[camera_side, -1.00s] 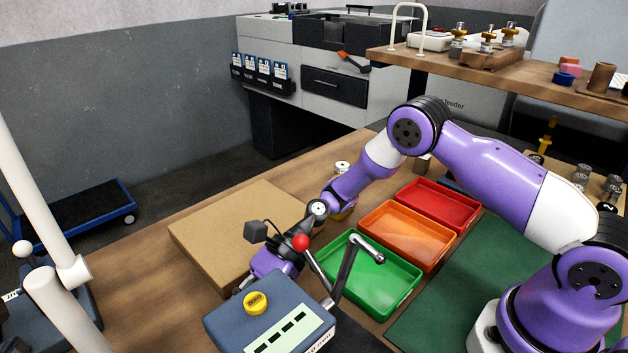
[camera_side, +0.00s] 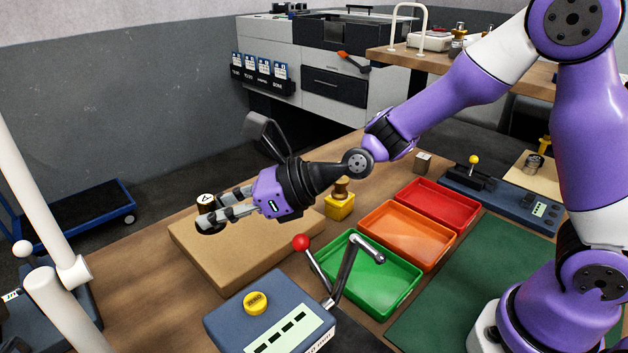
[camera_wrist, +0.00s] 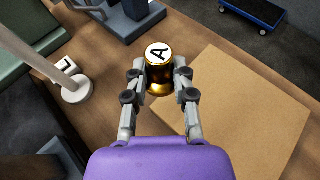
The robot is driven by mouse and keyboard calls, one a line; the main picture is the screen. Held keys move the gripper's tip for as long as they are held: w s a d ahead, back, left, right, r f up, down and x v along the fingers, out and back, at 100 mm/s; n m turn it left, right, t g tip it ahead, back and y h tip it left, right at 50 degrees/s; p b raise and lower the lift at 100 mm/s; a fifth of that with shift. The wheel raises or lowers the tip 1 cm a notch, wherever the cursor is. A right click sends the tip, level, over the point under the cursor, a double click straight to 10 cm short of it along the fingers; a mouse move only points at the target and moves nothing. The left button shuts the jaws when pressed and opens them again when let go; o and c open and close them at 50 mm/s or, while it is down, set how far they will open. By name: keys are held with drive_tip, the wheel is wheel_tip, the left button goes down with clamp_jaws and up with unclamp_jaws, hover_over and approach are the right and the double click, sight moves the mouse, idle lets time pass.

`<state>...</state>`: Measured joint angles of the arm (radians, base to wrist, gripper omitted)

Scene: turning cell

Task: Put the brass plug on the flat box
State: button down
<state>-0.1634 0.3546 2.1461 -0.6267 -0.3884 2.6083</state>
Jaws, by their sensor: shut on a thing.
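The brass plug (camera_wrist: 159,72) is gold with a white top marked with a black A. My gripper (camera_wrist: 159,82) is shut on it, one finger on each side, in the wrist view. In the side view my gripper (camera_side: 217,211) reaches left, and the plug's dark body and white top (camera_side: 205,201) show between the fingers. The flat box (camera_side: 212,273) is a wide, low cardboard box on the table. In the side view the plug appears above the box's left part; in the wrist view it lies just off the box's (camera_wrist: 250,110) left corner. The exact height is unclear.
Green (camera_side: 371,302), orange (camera_side: 406,236) and red (camera_side: 437,206) trays stand right of the box. A blue-grey unit with a yellow knob (camera_side: 256,303) and a red-balled lever (camera_side: 301,243) stand in front. A yellow block with a brass top (camera_side: 340,206) stands at the box's right edge.

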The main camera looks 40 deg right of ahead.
drive_tip(key=d+m, duration=0.1)
drive_tip(key=d, duration=0.1)
hover_over(255, 222)
drive_tip(key=shift+t+h, duration=0.4)
wheel_tip(255, 222, down, 6)
drive_tip(key=shift+f, duration=2.1)
drive_tip(key=shift+f, duration=0.15)
drive_tip(key=c, duration=0.7)
unclamp_jaws()
